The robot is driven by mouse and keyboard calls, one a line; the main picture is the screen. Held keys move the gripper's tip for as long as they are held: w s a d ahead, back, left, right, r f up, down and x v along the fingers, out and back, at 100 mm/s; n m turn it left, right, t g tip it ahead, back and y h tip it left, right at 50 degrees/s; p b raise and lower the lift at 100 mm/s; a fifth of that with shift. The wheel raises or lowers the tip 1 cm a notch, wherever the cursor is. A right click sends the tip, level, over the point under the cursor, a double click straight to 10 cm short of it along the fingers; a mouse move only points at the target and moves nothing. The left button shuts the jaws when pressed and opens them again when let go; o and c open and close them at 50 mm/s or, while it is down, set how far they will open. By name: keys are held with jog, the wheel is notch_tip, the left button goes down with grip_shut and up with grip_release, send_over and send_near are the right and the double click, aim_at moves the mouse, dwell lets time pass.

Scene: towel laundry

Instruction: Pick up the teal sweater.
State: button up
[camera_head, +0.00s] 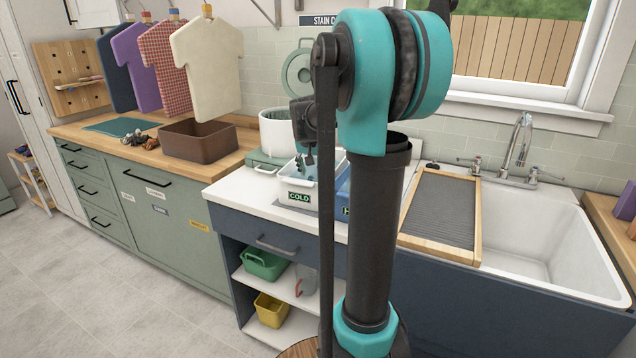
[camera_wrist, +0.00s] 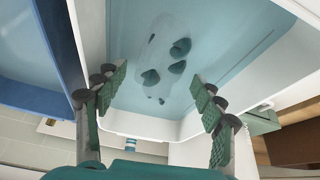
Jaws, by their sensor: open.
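The white bin labelled COLD (camera_head: 300,196) stands on the white counter and holds water. In the wrist view the same bin (camera_wrist: 150,126) lies below my gripper. A pale, blurred shape with several dark teal patches (camera_wrist: 180,47) shows in the water; it looks like the teal sweater, mostly under the surface, and its outline is unclear. My gripper (camera_wrist: 158,95) is open and empty, its two green padded fingers apart over the bin, nearer the rim than the teal patches. In the head view my arm hides part of the bin and gripper.
A blue bin (camera_head: 343,198) stands close beside the COLD bin, partly behind my arm. A white pot (camera_head: 277,133) is behind it. A brown basket (camera_head: 198,140) and hanging shirts (camera_head: 207,65) are to the left. A washboard (camera_head: 440,215) spans the sink (camera_head: 545,235) at right.

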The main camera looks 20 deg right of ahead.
aim_at(317, 174)
jog(key=shift+x, duration=2.35)
jog(key=shift+w+d, duration=0.1)
jog(key=shift+w, duration=0.05)
jog(key=shift+c, duration=0.6)
jog(key=shift+r, duration=0.1)
jog(key=c, duration=1.5)
jog(key=shift+o, duration=0.2)
